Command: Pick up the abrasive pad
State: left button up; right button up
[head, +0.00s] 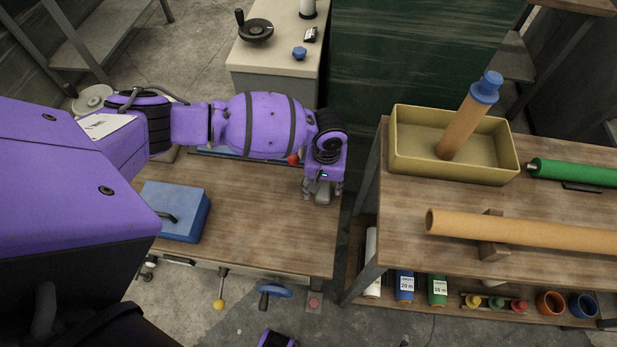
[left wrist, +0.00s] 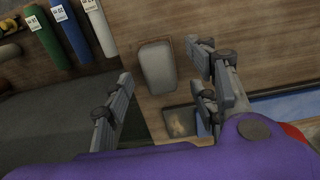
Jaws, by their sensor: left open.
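A small grey rounded block, which looks like the abrasive pad (left wrist: 157,67), lies on the wooden bench top near its edge in the left wrist view. In the head view it is mostly hidden by my gripper. My left gripper (head: 322,190) points down over the right end of the left workbench (head: 260,210). In the left wrist view the fingers of my left gripper (left wrist: 161,66) are spread wide, one on each side of the pad, with nothing held. I cannot tell how high the fingertips are above the bench. My right gripper does not show.
A blue box with a black handle (head: 175,210) sits at the bench's left. The right bench carries a yellow tray (head: 405,170) with a cardboard tube in it, a long cardboard roll (head: 550,232) and a green roll (head: 575,172). A gap separates the benches.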

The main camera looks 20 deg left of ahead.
pick_arm(q)
jog(key=shift+d+f, duration=0.1)
jog(key=shift+f, duration=0.65)
jog(key=shift+w+f, duration=0.1)
jog(key=shift+f, duration=0.4)
grip_shut()
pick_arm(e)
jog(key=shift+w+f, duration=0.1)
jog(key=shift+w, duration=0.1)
pick_arm(q)
jog(key=shift+r, duration=0.1)
